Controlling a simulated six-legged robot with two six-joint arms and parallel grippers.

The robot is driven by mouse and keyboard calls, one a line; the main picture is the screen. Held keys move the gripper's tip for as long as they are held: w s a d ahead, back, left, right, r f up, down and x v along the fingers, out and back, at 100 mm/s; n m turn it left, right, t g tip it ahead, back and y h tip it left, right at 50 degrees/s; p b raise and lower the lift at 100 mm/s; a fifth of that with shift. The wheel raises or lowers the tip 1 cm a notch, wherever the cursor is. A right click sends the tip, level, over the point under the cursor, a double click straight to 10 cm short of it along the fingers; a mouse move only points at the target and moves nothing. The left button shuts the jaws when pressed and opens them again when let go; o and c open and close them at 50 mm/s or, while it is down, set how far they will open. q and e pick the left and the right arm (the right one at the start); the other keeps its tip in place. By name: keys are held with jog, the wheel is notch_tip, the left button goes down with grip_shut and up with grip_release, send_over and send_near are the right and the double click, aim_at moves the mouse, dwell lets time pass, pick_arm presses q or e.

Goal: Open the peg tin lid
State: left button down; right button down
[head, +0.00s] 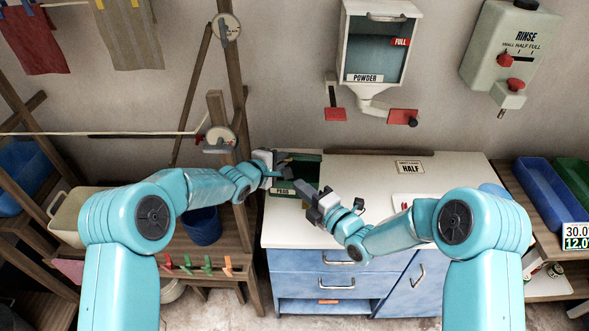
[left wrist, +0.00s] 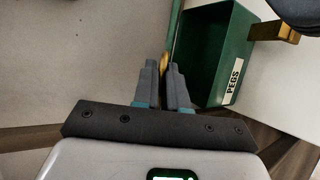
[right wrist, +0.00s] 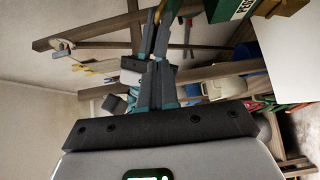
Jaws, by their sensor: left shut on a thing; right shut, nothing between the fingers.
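The green peg tin (head: 307,171) stands on the white counter, partly hidden behind my grippers in the head view. In the left wrist view the tin (left wrist: 222,48) is open at the top, with dark green inside walls and a PEGS label. Its lid (left wrist: 175,32) shows as a thin green strip, nearly edge-on, beside the opening. My left gripper (head: 284,171) is shut on a small brass-coloured part at the lid's edge. My right gripper (head: 299,187) is shut and empty, close to the tin's front. The tin's corner (right wrist: 240,9) shows at the top of the right wrist view.
A powder dispenser (head: 379,45) and a rinse dispenser (head: 510,50) hang on the wall. The counter (head: 455,173) is mostly clear to the right. A wooden post and pulley (head: 220,138) stand to the left. Blue drawers (head: 315,262) are below.

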jog(key=w+a, duration=0.2)
jog(key=w, duration=0.5)
jog(key=shift+a, duration=0.2)
jog(key=shift+w+f, duration=0.1)
jog(key=shift+f, duration=0.05)
